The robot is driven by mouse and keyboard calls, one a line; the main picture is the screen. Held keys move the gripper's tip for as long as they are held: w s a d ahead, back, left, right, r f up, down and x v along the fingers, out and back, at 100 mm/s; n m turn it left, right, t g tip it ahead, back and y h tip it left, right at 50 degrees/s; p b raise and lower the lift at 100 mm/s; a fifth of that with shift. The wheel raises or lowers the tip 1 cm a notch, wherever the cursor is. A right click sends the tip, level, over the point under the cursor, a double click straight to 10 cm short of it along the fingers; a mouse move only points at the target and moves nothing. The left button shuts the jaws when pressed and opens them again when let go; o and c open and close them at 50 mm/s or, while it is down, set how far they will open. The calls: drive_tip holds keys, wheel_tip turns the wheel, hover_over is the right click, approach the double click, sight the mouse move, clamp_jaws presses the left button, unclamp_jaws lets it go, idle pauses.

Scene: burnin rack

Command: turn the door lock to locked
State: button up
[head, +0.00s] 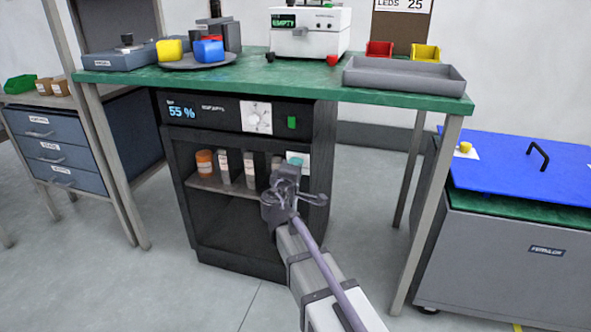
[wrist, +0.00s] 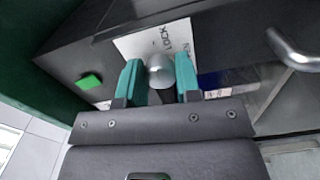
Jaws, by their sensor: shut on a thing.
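The door lock is a round silver knob (wrist: 160,70) on a white plate (wrist: 140,44) at the right side of the dark cabinet's front. In the wrist view, "LOCK" lettering shows beside the knob, turned sideways; other marks on the plate are partly hidden. My gripper (wrist: 161,80) has its teal fingers on either side of the knob, shut on it. In the head view my gripper (head: 298,163) covers most of the plate (head: 291,156) and hides the knob. The knob's setting cannot be read.
The cabinet's upper panel has a "55 %" display, a white dial (head: 257,116) and a green button (head: 291,123). A metal handle (wrist: 292,50) stands near the lock. Bottles (head: 205,162) sit on the cabinet shelf.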

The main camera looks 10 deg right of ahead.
idle(0.3)
drive_tip(key=o, duration=0.9)
drive_tip(key=shift+s, duration=0.1)
drive_tip(key=v, duration=1)
drive_tip(key=shift+s+a, duration=0.2)
drive_tip(key=shift+s, duration=0.1)
